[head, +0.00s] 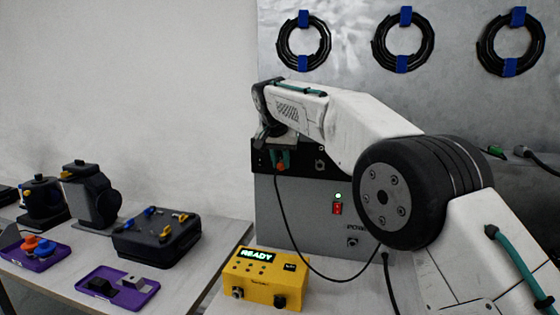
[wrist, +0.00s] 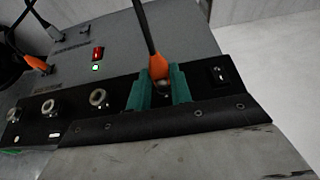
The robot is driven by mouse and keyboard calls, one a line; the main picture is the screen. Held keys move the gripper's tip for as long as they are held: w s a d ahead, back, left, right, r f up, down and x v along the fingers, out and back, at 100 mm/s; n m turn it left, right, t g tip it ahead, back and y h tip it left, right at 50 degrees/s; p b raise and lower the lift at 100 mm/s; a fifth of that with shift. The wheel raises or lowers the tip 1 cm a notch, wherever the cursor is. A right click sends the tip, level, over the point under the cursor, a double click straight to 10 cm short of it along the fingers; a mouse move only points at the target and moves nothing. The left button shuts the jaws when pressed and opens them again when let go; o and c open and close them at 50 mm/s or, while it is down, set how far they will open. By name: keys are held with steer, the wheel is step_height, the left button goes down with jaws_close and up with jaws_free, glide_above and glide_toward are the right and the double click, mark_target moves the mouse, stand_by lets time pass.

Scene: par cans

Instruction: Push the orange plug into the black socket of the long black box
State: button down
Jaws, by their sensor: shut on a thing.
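The long black box (wrist: 120,120) runs across the wrist view as a black strip with several round metal sockets. In the head view the black box (head: 300,170) sits on top of a grey cabinet, partly behind my arm. My gripper (wrist: 160,92), with green fingers, is shut on the orange plug (wrist: 158,66), whose black cable leads away. The plug is at the black strip between the fingers; I cannot tell whether its tip is inside a socket. In the head view my gripper (head: 280,158) holds the plug (head: 281,167) in front of the box.
The grey cabinet (head: 300,215) has a red switch (head: 337,209). A second orange plug (wrist: 36,62) shows at left in the wrist view. A yellow box (head: 265,280) reading READY stands in front. Purple trays (head: 146,299) and a black case (head: 155,245) are on the left table. Coiled cables (head: 303,40) hang behind.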

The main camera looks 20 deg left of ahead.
steer(key=shift+w, duration=0.7)
stand_by(0.3)
steer(key=c, duration=1.2)
jaws_free()
